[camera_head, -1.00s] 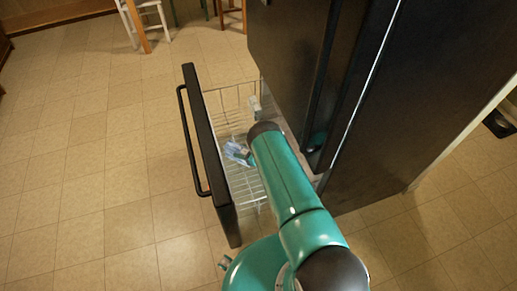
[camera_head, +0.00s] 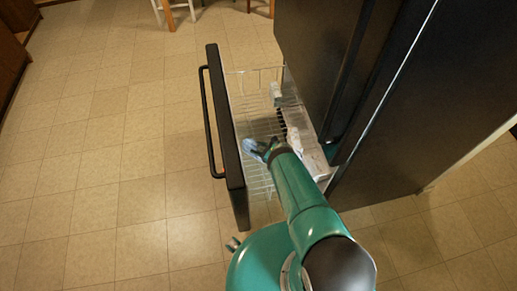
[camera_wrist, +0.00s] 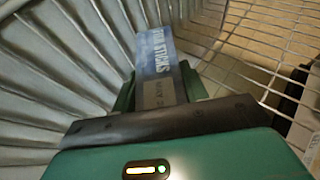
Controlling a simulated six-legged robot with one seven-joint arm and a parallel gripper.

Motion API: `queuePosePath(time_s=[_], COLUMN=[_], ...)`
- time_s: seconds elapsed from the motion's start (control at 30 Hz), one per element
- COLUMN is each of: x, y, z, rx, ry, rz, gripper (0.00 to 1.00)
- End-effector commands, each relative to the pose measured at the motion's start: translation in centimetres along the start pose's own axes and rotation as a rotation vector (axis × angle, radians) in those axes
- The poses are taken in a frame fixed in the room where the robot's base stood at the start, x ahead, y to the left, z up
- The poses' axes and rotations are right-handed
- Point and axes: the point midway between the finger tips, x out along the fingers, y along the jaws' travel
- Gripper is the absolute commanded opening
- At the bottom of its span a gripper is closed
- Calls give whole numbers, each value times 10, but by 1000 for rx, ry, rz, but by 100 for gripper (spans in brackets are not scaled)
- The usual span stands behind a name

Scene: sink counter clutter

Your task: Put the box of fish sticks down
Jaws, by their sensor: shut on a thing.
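The box of fish sticks (camera_wrist: 157,52) is blue with pale lettering and sits between the fingers of my gripper (camera_wrist: 160,88) in the wrist view. My gripper is shut on it. In the head view the blue box (camera_head: 256,147) shows small at the end of my green arm, inside the open wire drawer (camera_head: 252,110). Wire racks surround the box in the wrist view. I cannot tell whether its far end touches the wire.
The pulled-out drawer has a tall black front (camera_head: 228,130) with a handle (camera_head: 207,122) on the left. The black fridge (camera_head: 400,90) stands to the right. White items (camera_head: 305,145) lie along the drawer's right side. Tiled floor (camera_head: 110,150) is clear at left.

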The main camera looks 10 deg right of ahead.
Motion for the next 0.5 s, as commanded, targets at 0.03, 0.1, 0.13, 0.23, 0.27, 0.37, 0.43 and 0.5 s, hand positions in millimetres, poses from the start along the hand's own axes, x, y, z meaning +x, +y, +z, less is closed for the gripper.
queuePosePath(time_s=[0.03, 0.1, 0.13, 0.23, 0.27, 0.37, 0.43, 0.5], x=[0, 0, 0, 0, 0, 1, 1, 1], y=[0, 0, 0, 0, 0, 0, 0, 0], z=[1, 1, 1, -2, -3, -3, -3, -3], rx=[0, 0, 0, 1, 1, 1, 1, 1], ry=[-1, -1, -1, -1, -1, 1, 1, 1], rz=[-1, 0, 0, 0, 0, 1, 1, 1], gripper=[12, 12, 12, 12, 12, 59, 65, 65])
